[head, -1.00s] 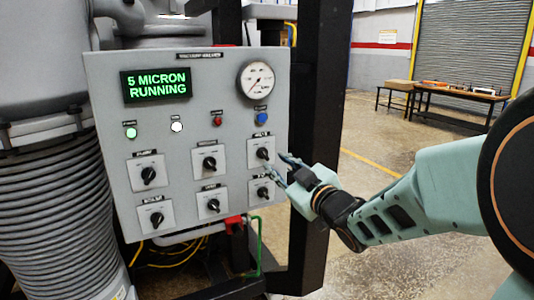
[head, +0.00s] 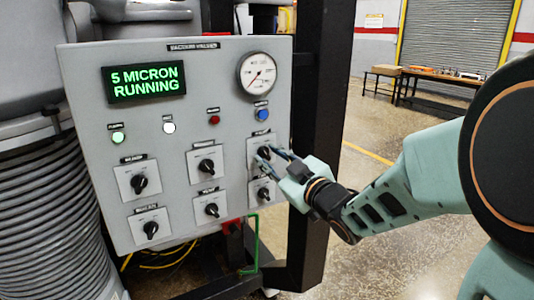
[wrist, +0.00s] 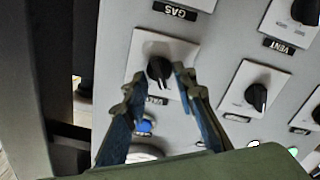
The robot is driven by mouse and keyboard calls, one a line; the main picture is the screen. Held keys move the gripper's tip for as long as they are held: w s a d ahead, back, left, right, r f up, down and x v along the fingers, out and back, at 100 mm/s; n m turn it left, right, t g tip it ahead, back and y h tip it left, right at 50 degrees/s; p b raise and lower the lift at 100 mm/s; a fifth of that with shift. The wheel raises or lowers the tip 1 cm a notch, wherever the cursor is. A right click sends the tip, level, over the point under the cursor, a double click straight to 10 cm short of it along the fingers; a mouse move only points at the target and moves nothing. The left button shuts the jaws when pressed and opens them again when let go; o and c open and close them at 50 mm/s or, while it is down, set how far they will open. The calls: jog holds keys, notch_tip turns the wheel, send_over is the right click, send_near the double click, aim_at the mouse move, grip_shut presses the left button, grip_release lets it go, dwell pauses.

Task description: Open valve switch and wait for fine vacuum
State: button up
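The grey control panel (head: 100,80) fills the left and middle of the head view. Its display (head: 145,83) reads "5 MICRON RUNNING" in green. The upper-right black rotary switch (head: 264,151) sits below a blue button and is partly covered by my fingers. In the wrist view this switch (wrist: 159,69) lies between and just beyond my fingertips; its label is partly hidden. My gripper (wrist: 157,82) is open, with one finger on each side of the knob. Whether a finger touches it cannot be told. My gripper also shows in the head view (head: 268,158).
Other switches are close by, including the lower-right one (head: 262,194) just under my gripper. A pressure gauge (head: 258,74) and blue button (head: 262,115) sit above. A black post (head: 318,100) stands right of the panel. A table (head: 440,85) is far behind.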

jog(key=shift+w, duration=0.15)
grip_shut()
jog(key=shift+m, duration=0.4)
jog(key=m+p, duration=0.2)
jog(key=m, duration=0.3)
jog(key=shift+r+m, duration=0.15)
jog(key=shift+m, duration=0.15)
jog(key=m+p, duration=0.2)
jog(key=m, duration=0.3)
jog(key=shift+d, duration=0.1)
jog(key=shift+m, duration=0.4)
